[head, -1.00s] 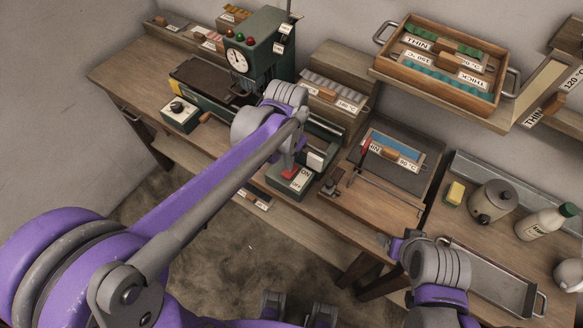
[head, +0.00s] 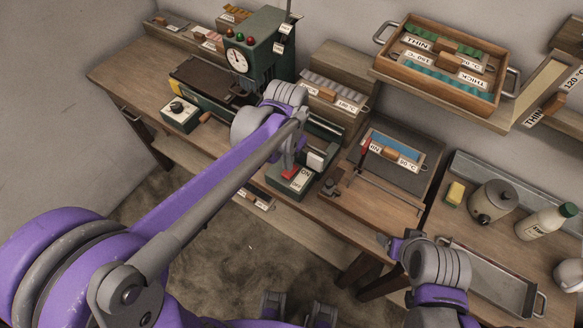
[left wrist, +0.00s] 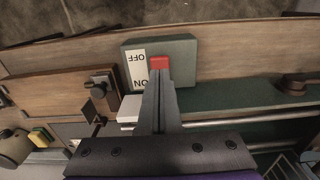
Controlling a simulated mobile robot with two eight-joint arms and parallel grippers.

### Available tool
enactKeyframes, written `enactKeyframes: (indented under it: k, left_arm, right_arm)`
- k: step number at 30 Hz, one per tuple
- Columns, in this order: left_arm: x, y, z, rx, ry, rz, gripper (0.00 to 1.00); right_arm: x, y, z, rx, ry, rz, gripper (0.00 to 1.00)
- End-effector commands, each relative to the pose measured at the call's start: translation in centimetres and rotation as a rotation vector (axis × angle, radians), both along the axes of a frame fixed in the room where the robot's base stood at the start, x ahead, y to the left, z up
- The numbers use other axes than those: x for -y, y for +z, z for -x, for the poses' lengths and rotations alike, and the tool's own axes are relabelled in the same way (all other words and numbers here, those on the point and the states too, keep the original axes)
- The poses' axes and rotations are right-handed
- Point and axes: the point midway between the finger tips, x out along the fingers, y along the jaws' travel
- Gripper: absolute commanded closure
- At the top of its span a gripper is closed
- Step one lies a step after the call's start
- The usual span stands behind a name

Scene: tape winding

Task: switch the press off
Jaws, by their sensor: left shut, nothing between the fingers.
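The press (head: 262,48) is a green machine with a round dial and coloured lamps at the back of the bench. Its switch box (head: 280,186) is green, with a white ON/OFF label and a red switch part (head: 290,174). My left gripper (head: 289,164) points down at the red part, shut and empty. In the left wrist view the fingertips (left wrist: 159,76) are at the red part (left wrist: 159,62), which shows beside the word OFF. The fingers hide part of the switch, so I cannot tell its position or firm contact. My right gripper (head: 390,243) is small, its jaws unclear.
A control box with a black knob (head: 179,112) stands left on the bench. A board with a red-handled lever (head: 364,148) is right of the switch box. A wooden tray (head: 384,73) sits on the shelf. A pot (head: 491,202) and bottle (head: 546,222) stand far right.

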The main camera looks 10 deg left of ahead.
Motion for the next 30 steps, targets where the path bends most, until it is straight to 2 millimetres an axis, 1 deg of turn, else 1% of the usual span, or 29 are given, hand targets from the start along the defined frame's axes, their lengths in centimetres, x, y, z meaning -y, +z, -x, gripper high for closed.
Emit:
enactKeyframes:
  k: [30]
  left_arm:
    - [0.0,-1.6,0.0,0.000,0.000,0.000,1.00]
  right_arm:
    - [0.0,-1.2,0.3,-0.006,0.000,0.000,0.24]
